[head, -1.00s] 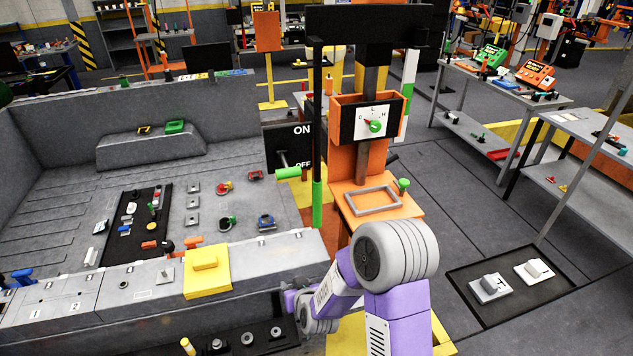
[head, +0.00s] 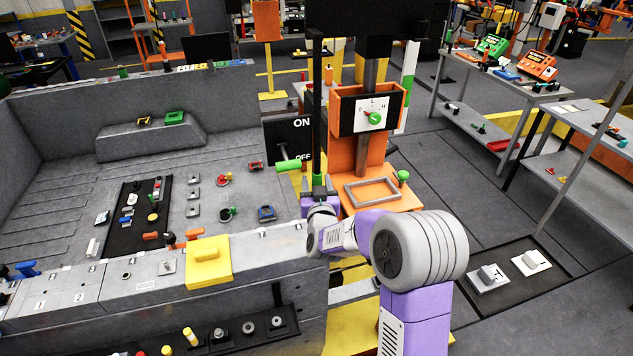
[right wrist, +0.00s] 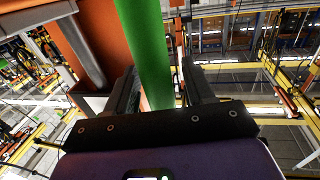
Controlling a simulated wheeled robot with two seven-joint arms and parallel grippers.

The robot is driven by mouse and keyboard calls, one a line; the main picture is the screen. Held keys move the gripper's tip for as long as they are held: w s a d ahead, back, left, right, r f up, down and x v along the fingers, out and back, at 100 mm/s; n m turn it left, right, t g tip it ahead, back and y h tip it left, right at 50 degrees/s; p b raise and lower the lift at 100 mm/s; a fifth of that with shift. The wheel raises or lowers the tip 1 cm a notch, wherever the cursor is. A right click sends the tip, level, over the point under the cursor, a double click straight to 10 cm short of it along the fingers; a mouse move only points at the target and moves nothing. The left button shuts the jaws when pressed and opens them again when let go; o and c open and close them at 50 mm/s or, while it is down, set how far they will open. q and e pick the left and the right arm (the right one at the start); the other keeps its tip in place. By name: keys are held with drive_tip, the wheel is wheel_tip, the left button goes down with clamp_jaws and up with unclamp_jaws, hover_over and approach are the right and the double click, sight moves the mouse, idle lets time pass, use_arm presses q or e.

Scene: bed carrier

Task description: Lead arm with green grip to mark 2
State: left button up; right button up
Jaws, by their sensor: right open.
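The green grip (right wrist: 146,50) is the lower end of a black upright rod (head: 316,110) hanging from the dark overhead beam. In the right wrist view it runs between the two dark fingers of my right gripper (right wrist: 160,88), with a gap showing on the right side. My right gripper (head: 318,183) is open around the grip's lower part, which it mostly hides in the head view. Small labels 1 and 2 (head: 57,300) show on the grey console top at the left. My left gripper is not in view.
An ON/OFF panel (head: 300,128) with a green-handled lever (head: 288,166) stands just left of the rod. An orange stand (head: 372,192) with a dial (head: 372,114) is close on the right. A yellow block (head: 207,262) sits on the console in front.

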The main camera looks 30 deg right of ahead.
drive_tip(key=shift+w+d, duration=0.1)
drive_tip(key=shift+w, duration=0.1)
drive_tip(key=shift+c, duration=0.2)
clamp_jaws()
